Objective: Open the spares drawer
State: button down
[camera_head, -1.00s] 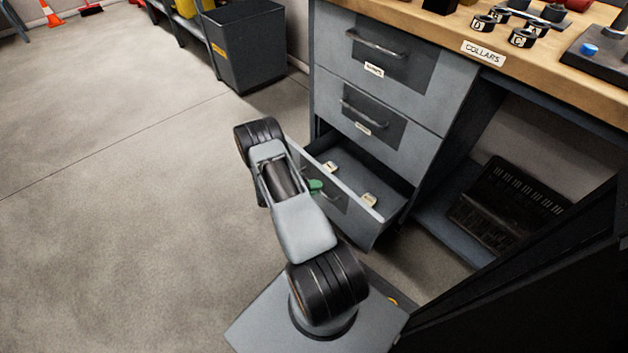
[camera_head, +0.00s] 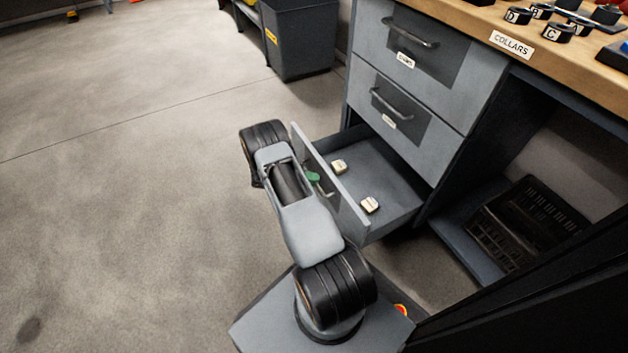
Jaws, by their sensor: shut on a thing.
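The spares drawer (camera_head: 395,190) is the bottom drawer of the grey bench cabinet. It is pulled well out, and its inside shows. Two small pale blocks lie in it, one (camera_head: 338,167) near the front panel and one (camera_head: 369,205) nearer me. My gripper (camera_head: 314,178) is at the outer face of the drawer's front panel, at its handle (camera_head: 328,190). It is shut on the handle. My arm hides most of the gripper and part of the panel, and only a green part of it shows clearly.
Two shut drawers, upper (camera_head: 411,40) and middle (camera_head: 392,105), sit above. The wooden bench top (camera_head: 470,22) carries several black collars and a COLLARS label. A dark bin (camera_head: 303,38) stands at the back. Open floor lies to the left. A black vented box (camera_head: 525,220) is under the bench.

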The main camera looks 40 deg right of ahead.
jog(key=c, duration=1.2)
grip_release()
jog(key=shift+w, duration=0.1)
jog(key=shift+a, duration=0.1)
jog(key=p+v, duration=0.2)
jog(key=v, duration=1.1)
jog(key=shift+w+a, duration=0.25)
jog(key=shift+a, duration=0.05)
